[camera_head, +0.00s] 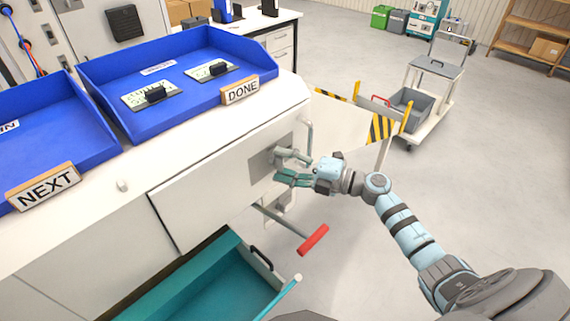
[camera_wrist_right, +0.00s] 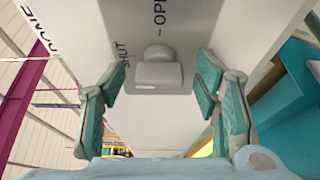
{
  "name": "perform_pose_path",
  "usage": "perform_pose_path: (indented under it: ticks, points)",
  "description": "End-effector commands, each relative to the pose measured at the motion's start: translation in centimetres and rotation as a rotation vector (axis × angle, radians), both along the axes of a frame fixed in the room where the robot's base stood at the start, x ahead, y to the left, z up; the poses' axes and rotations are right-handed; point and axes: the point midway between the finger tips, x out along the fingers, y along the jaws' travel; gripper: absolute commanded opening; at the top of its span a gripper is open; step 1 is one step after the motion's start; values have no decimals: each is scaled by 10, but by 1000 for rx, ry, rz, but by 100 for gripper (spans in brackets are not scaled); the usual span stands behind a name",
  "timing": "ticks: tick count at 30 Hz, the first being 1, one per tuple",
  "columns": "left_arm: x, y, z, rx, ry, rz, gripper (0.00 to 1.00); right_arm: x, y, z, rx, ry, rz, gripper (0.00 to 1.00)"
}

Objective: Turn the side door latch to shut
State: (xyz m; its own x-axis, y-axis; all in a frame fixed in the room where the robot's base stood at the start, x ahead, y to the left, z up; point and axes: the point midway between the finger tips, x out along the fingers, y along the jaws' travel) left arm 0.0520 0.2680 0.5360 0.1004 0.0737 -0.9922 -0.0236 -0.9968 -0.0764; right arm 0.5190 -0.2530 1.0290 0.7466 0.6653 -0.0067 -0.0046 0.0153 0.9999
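The latch (camera_wrist_right: 158,74) is a grey knob with a wide block on a pale panel, seen in the right wrist view. The word SHUT shows to its left and OPEN, partly cut off, above it. My right gripper (camera_wrist_right: 161,84) is open, with one teal finger pad on each side of the latch and visible gaps between pads and knob. In the head view the right gripper (camera_head: 287,167) is at the grey plate (camera_head: 259,168) on the white side door (camera_head: 205,205), and it partly hides the latch. My left gripper is out of view.
A red-handled lever (camera_head: 313,239) sticks out below the gripper. A teal drawer (camera_head: 215,286) stands open below the door. Blue trays (camera_head: 190,52) with DONE and NEXT signs sit on the worktop. A cart (camera_head: 408,103) stands behind on open floor.

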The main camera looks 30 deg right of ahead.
Motion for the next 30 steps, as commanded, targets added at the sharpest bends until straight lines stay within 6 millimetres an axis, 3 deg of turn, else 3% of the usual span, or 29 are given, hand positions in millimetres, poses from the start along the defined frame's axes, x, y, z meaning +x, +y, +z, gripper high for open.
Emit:
perform_pose_path:
  ticks: [8,15,20,30]
  points:
    - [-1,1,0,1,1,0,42,-11,-10,-1,-1,3,0,56]
    - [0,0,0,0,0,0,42,-60,-53,-2,-6,7,2,56]
    - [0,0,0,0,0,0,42,-84,-74,-1,-3,5,2,56]
    - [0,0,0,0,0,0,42,-90,-80,1,0,0,0,56]
